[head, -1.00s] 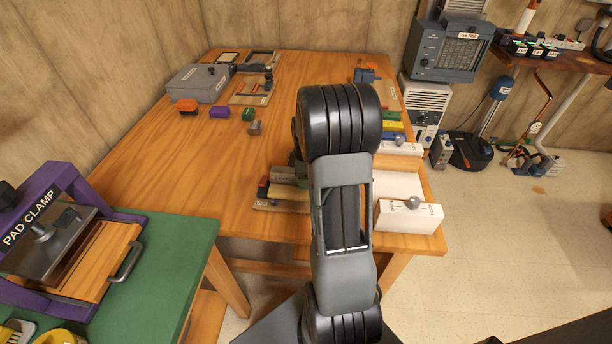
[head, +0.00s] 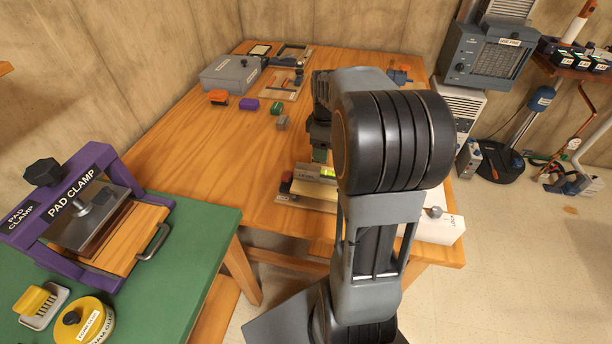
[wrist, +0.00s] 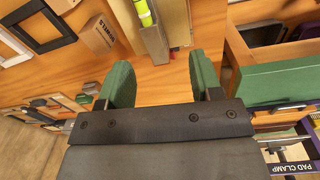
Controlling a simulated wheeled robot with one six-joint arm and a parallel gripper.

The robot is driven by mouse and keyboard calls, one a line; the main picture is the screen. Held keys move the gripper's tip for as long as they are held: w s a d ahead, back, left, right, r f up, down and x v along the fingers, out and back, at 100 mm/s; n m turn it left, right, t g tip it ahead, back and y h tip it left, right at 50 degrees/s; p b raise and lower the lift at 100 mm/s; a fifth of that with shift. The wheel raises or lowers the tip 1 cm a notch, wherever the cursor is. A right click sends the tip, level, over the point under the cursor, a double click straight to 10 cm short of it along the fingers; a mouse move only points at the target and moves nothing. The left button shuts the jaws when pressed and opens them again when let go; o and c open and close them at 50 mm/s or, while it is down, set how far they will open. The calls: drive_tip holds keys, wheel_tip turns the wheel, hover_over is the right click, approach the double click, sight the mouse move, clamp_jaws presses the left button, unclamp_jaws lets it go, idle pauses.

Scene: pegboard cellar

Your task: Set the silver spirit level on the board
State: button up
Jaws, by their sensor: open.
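The silver spirit level (head: 314,171), with a bright yellow-green vial, lies at the near part of the wooden table, over a tan board (head: 312,202). In the wrist view the level (wrist: 154,42) reaches in from the top edge, above or on the pale board (wrist: 177,22). I cannot tell whether it touches the board. My gripper (wrist: 161,68) is open, its two green fingers apart with nothing between them. The level's near end is just beyond the fingertips. In the head view my arm hides part of the board and most of the gripper.
A grey box (head: 230,73) and small coloured blocks stand farther back. A white lock box (head: 440,228) is to the right. The green bench with the purple pad clamp (head: 62,205) is at left. The table's left middle is clear.

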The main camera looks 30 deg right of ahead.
drive_tip(key=s+a+m+t, duration=0.1)
drive_tip(key=s+a+m, duration=0.3)
drive_tip(key=a, duration=0.4)
drive_tip(key=s+a+m+t, duration=0.1)
drive_tip(key=s+a+m, duration=0.3)
drive_tip(key=s+a, duration=0.3)
drive_tip(key=a, duration=0.2)
drive_tip(key=shift+s+a+r+t, duration=0.25)
drive_tip(key=shift+s+a+t, duration=0.05)
drive_tip(key=shift+r, duration=0.1)
